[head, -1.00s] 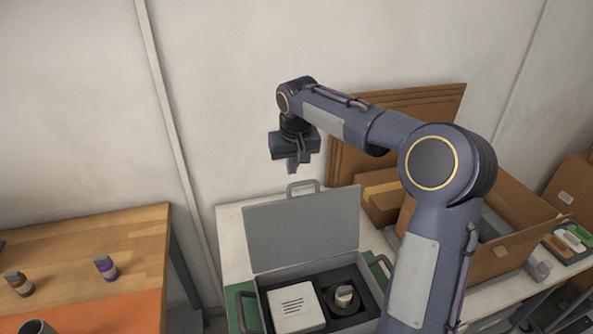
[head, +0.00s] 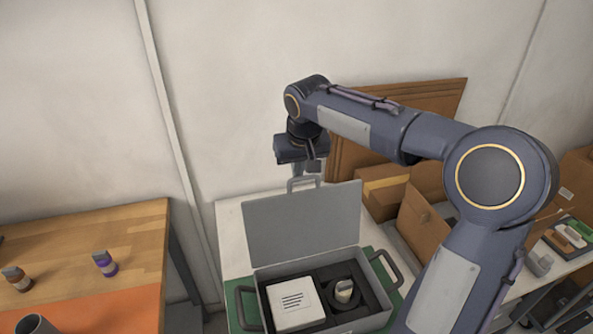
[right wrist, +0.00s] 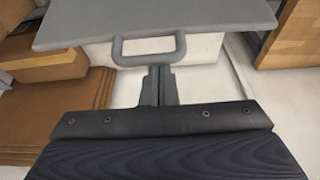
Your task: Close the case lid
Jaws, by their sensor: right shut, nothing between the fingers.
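The grey case (head: 262,316) stands on a green mat (head: 233,292) on the white table, with its lid (head: 303,224) raised nearly upright. A handle (head: 303,183) sticks up from the lid's top edge. In the case are a white box with printed lines (head: 294,303) and a round metal part (head: 343,291) in dark foam. My right gripper (head: 313,168) is shut and empty, pointing down behind the lid's top edge. In the right wrist view its fingers (right wrist: 158,88) show close by the handle (right wrist: 149,58); I cannot tell whether they touch it. My left gripper is not in view.
Cardboard boxes (head: 422,222) stand right of the case. A tray of small items (head: 568,236) lies at the far right. A wall is behind.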

